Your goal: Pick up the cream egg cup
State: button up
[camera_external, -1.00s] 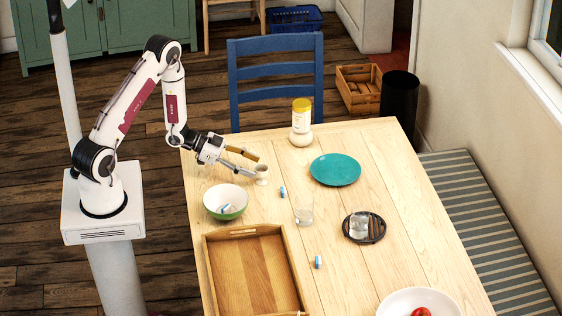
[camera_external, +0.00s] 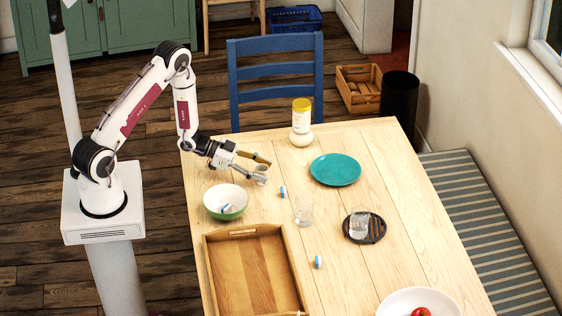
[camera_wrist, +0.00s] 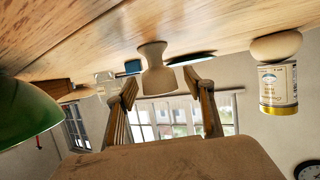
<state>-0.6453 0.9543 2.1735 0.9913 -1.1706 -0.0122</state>
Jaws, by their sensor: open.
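The cream egg cup (camera_external: 261,169) stands upright on the wooden table near its left edge. It also shows in the wrist view (camera_wrist: 156,68), upside down in that picture, beyond and between my fingers. In the external view my gripper (camera_external: 267,170) is low over the table with its fingers spread, one on the far side of the cup and one on the near side. In the wrist view my gripper (camera_wrist: 165,88) is open, with a gap visible between its two fingers. I cannot tell whether either finger touches the cup.
A green and white bowl (camera_external: 226,201) stands close on the near side of the gripper. A yellow-lidded jar (camera_external: 301,123), a teal plate (camera_external: 335,169), a clear glass (camera_external: 304,211) and a wooden tray (camera_external: 206,262) are also on the table. A small blue and white item (camera_external: 282,192) lies right of the cup.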

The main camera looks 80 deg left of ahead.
jog(key=c, duration=1.2)
jog(key=shift+r, duration=0.1)
notch_tip(320, 180, up, 10)
dwell(0.8)
